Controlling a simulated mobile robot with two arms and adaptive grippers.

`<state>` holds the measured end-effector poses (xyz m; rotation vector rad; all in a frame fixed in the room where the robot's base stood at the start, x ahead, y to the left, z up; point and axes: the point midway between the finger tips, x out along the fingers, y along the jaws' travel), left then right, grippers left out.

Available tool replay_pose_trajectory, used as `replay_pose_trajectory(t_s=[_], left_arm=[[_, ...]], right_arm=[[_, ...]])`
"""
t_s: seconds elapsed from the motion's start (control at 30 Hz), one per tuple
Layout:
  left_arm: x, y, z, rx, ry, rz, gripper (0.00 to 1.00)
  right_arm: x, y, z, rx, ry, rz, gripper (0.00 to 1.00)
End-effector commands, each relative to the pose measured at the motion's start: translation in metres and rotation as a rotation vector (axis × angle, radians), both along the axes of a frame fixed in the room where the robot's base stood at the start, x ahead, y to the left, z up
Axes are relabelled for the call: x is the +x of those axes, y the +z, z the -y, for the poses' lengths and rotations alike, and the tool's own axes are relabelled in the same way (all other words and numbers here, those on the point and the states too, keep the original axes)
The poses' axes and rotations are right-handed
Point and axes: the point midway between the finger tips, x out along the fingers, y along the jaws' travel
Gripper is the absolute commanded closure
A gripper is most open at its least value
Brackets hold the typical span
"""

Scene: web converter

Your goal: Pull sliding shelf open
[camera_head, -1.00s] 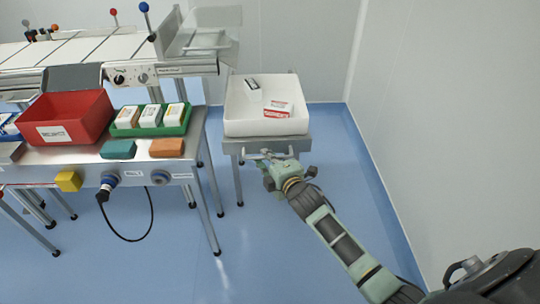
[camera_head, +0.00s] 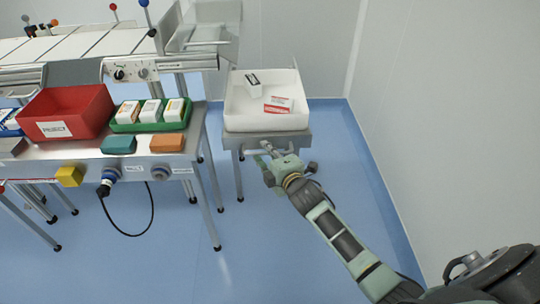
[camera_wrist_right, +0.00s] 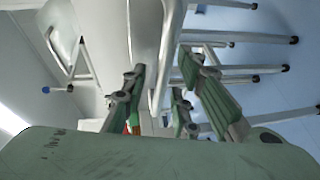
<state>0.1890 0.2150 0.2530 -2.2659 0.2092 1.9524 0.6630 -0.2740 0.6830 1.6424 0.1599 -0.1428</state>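The sliding shelf (camera_head: 230,141) is a grey metal shelf on legs, right of the long bench, with a white tray on it. A thin metal handle bar shows at its front edge, partly hidden by my gripper. My right gripper (camera_head: 267,151) is at this front edge. In the right wrist view my gripper (camera_wrist_right: 163,66) has its green fingers spread apart. A pale metal bar (camera_wrist_right: 168,45) runs into the gap between them; I cannot tell whether they touch it. My left gripper is not in view.
The white tray (camera_head: 231,110) holds two small boxes. The metal bench (camera_head: 80,154) on the left carries a red bin (camera_head: 90,119) and a green tray (camera_head: 118,127). A wall stands close on the right. The blue floor (camera_head: 270,250) before the shelf is free.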

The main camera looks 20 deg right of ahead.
Motion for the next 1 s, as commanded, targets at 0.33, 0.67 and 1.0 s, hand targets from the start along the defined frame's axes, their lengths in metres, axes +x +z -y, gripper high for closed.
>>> replay_pose_trajectory(t_s=[0.33, 0.67, 1.0], left_arm=[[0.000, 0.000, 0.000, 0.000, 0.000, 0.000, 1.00], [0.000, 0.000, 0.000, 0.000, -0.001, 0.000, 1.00], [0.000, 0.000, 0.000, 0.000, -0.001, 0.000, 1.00]], right_arm=[[-0.052, 0.008, 0.001, -0.001, 0.001, -0.003, 0.73], [-0.107, 0.020, 0.002, 0.001, -0.001, -0.001, 0.73], [-0.117, 0.023, 0.002, 0.001, 0.000, 0.001, 0.73]])
